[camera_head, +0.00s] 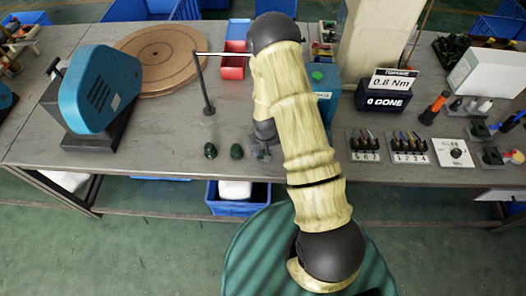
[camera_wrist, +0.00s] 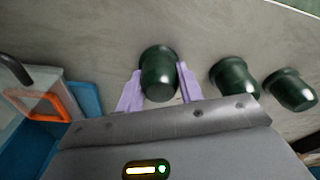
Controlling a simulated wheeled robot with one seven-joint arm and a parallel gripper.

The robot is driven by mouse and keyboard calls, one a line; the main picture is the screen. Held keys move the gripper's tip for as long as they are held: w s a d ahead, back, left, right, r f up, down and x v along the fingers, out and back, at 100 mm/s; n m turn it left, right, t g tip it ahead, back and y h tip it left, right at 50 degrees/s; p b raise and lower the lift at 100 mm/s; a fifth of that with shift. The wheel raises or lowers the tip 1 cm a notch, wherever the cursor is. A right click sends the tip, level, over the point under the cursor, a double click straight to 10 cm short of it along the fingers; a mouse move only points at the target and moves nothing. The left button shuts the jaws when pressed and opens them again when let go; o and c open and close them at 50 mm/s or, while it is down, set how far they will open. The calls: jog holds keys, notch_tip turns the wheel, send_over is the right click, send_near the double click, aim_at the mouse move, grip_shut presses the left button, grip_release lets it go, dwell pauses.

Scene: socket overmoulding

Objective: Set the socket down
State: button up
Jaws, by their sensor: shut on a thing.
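My gripper (camera_wrist: 160,85) has pale purple fingers, one on each side of a dark green socket (camera_wrist: 158,72), and is shut on it. The held socket looks roughly upright; whether its base touches the table I cannot tell.
The grey table (camera_head: 150,140) is bare around the sockets, with its front edge close below them. A blue machine (camera_head: 98,88) stands at left, a thin metal stand (camera_head: 207,90) behind. A red bin (camera_head: 232,68) and the torque display (camera_head: 390,95) are farther back.

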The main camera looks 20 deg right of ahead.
jog(key=shift+c, duration=0.4)
jog(key=shift+r, duration=0.25)
notch_tip(320, 180, up, 10)
jog(key=shift+f+b, duration=0.25)
jog(key=shift+b, duration=0.6)
jog(key=shift+m, duration=0.4)
notch_tip(320, 180, down, 7)
jog(key=shift+f, duration=0.15)
